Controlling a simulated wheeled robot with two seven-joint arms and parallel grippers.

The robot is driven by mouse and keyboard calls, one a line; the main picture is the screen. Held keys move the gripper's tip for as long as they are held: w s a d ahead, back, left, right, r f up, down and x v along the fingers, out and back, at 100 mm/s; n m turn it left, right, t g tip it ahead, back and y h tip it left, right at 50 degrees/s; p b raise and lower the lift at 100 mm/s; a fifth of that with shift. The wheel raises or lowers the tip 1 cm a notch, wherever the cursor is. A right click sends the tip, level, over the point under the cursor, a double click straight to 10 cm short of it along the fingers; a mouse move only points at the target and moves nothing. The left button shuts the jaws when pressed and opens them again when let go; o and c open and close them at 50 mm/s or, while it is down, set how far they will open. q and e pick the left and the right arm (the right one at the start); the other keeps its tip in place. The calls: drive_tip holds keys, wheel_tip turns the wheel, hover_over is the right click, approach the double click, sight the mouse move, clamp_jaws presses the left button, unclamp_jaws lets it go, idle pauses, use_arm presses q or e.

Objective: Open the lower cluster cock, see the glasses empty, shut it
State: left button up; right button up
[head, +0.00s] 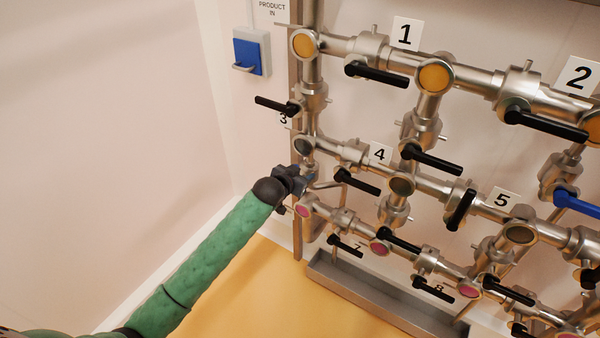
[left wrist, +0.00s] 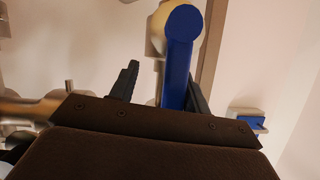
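My left gripper (head: 294,180) is at the left pipe column, between the middle and bottom rows. In the left wrist view a blue lever handle (left wrist: 178,70) stands between the fingers of the left gripper (left wrist: 163,90). A gap shows on its left side; the right finger is close beside or behind it. In the head view the gripper mostly hides this handle. The bottom-row glasses are pink: left (head: 303,211), middle (head: 380,248), right (head: 468,288). Middle-row glasses look dark and clear, such as one (head: 402,185). Upper glasses (head: 435,77) are amber. My right gripper is out of view.
Several black-handled valves surround the pipes, such as one near label 4 (head: 360,182). Another blue lever (head: 577,202) is at the far right. A blue wall box (head: 251,53) hangs upper left. A metal trough (head: 350,288) lies below. The left wall is bare.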

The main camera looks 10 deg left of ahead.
use_arm(q)
drive_tip(key=shift+a+r, duration=0.1)
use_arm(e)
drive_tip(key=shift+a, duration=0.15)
use_arm(q)
drive_tip(key=shift+s+a+r+b, duration=0.1)
drive_tip(key=shift+s+a+b, duration=0.2)
drive_tip(key=shift+s, duration=0.15)
drive_tip(key=b+v, duration=0.2)
drive_tip(key=v, duration=0.4)
drive_tip(key=shift+s+r, duration=0.2)
drive_tip(key=shift+s, duration=0.1)
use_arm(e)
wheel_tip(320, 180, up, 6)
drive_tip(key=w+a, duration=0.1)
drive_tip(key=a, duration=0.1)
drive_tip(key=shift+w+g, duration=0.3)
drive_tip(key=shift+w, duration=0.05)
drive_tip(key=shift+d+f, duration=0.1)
